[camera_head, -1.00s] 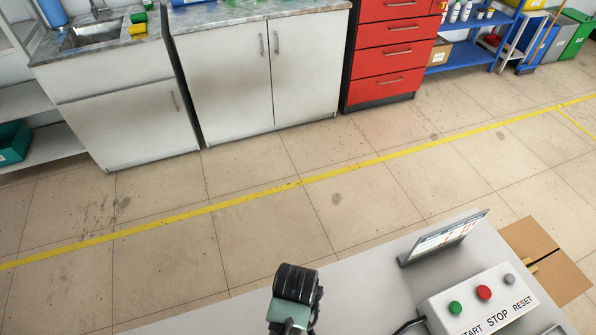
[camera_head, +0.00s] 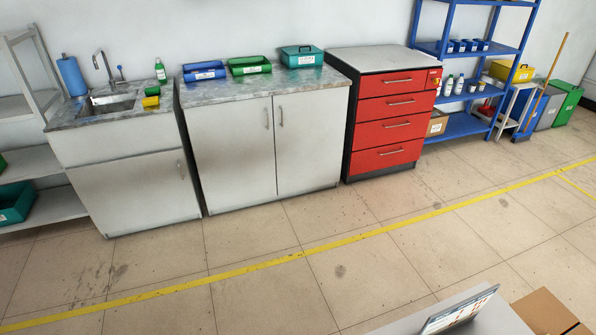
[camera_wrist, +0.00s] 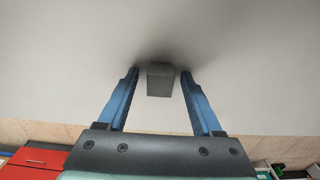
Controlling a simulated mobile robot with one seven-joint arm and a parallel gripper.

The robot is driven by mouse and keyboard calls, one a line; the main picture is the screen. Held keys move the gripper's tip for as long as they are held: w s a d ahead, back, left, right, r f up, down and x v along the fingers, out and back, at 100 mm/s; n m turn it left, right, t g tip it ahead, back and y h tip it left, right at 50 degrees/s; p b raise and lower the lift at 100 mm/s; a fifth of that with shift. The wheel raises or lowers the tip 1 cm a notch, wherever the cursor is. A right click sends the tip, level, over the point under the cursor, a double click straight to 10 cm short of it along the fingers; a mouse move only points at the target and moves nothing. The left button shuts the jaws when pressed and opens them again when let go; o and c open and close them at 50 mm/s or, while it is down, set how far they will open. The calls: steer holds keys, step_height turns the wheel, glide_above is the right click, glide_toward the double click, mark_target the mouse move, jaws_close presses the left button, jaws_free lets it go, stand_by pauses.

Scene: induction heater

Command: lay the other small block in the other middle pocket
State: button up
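A small grey block (camera_wrist: 160,79) shows in the wrist view, against a plain pale grey surface that is dark with shadow around it. My gripper (camera_wrist: 160,73) is open, with its two blue fingers on either side of the block. A gap shows between the block and each finger, so the fingers do not grip it. I cannot tell how far the fingertips reach down beside it. No pocket shows in either view now. My gripper is outside the head view.
In the head view, a sign panel (camera_head: 460,312) stands on the grey tabletop (camera_head: 500,320) at the bottom right, beside a cardboard box (camera_head: 545,312). Open floor lies beyond, with a yellow line (camera_head: 300,254). White cabinets (camera_head: 265,150) and a red drawer unit (camera_head: 393,122) stand behind.

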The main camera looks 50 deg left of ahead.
step_height(320, 180, up, 12)
steer(key=shift+r+p, duration=0.15)
steer(key=shift+p, duration=0.25)
stand_by(0.3)
